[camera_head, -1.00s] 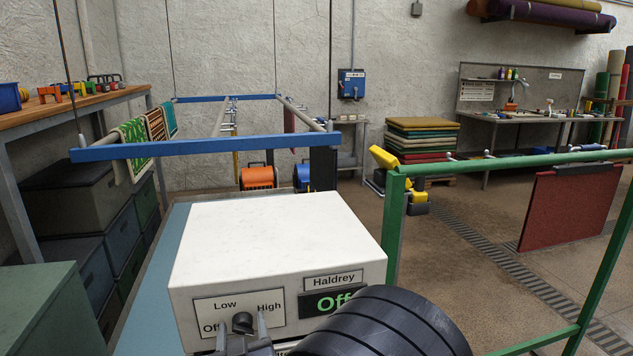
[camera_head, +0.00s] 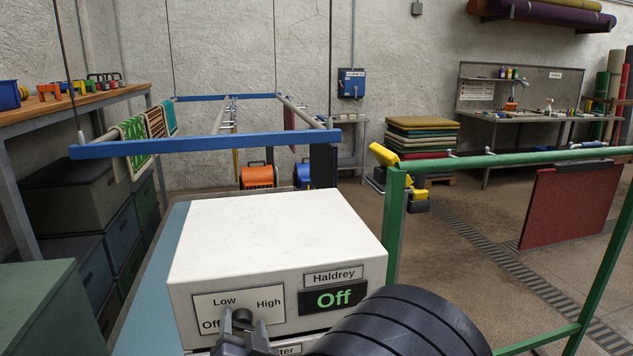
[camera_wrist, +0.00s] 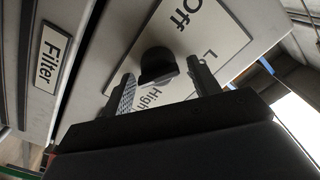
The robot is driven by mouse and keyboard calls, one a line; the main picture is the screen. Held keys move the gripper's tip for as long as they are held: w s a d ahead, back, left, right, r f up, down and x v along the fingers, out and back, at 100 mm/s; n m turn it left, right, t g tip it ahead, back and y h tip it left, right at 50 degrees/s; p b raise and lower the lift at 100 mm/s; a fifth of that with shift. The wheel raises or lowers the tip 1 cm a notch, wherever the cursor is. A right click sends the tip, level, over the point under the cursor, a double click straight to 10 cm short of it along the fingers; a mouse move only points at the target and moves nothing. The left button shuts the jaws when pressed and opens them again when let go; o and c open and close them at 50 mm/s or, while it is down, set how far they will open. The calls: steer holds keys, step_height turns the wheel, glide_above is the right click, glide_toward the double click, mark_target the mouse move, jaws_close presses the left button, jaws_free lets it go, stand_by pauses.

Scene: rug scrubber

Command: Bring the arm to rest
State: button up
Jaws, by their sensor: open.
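The white Haldrey control box (camera_head: 275,235) stands in front of me, with a panel marked Off, Low and High. Its green-lit display (camera_head: 333,298) reads Off. The dark knob (camera_head: 241,315) sits on that panel and also shows in the wrist view (camera_wrist: 157,66). My gripper (camera_head: 244,330) is open at the panel, and in the wrist view its fingers (camera_wrist: 165,84) stand on either side of the knob. I cannot tell whether either finger touches it. In the head view my dark arm link covers the lower right of the box.
A green rail frame (camera_head: 394,220) stands close on the right, with a red rug (camera_head: 570,205) hanging beyond it. A blue-barred hanging rack (camera_head: 205,145) is above and behind the box. A green cabinet (camera_head: 45,310) is at the lower left. Open floor lies to the right.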

steer(key=shift+d+m+p, duration=0.1)
steer(key=shift+m+p, duration=0.35)
steer(key=shift+m, duration=1.45)
steer(key=shift+f, duration=0.1)
